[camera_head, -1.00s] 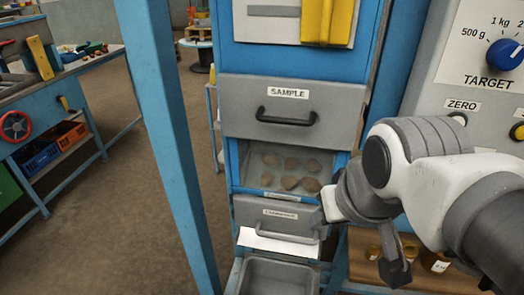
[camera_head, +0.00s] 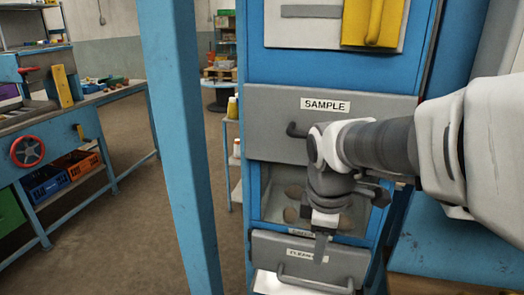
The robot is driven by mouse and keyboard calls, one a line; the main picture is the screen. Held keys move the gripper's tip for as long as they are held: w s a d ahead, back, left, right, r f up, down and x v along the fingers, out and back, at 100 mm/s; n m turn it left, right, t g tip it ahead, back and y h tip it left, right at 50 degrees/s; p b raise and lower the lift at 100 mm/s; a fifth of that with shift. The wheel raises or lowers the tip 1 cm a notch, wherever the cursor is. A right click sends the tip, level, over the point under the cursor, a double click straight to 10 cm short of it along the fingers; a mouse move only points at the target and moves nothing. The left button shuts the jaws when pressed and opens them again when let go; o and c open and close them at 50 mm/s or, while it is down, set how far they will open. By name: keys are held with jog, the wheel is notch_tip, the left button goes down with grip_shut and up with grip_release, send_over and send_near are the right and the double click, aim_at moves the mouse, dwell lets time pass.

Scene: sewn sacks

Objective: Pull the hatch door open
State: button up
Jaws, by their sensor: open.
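A blue cabinet (camera_head: 400,62) carries a grey upper panel marked SAMPLE (camera_head: 262,108) with a dark bar handle (camera_head: 296,131), partly hidden by my arm. Below a window is a smaller grey hatch door (camera_head: 347,262) with a partly hidden label and a grey bar handle (camera_head: 312,285) low on its front. The hatch door looks shut. My gripper (camera_head: 321,245) points down in front of this door, above its handle and apart from it as far as I can tell. It is open and holds nothing visible. Its fingers overlap in this view.
Several brown lumps (camera_head: 292,214) show behind the window. A blue post (camera_head: 180,140) stands close on the left. A yellow part (camera_head: 374,24) sits on the cabinet's upper front. A workbench (camera_head: 75,150) is far left, with open floor (camera_head: 130,235) between.

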aim_at(313, 284)
jog(key=w+f+b, duration=0.1)
jog(key=f, duration=0.4)
jog(key=f+b, duration=0.2)
jog(key=f, duration=0.3)
jog(key=w+d+f+b, duration=0.1)
jog(key=f, duration=0.4)
jog(key=shift+w, duration=0.35)
jog(key=shift+c, duration=0.2)
grip_shut()
dwell(0.4)
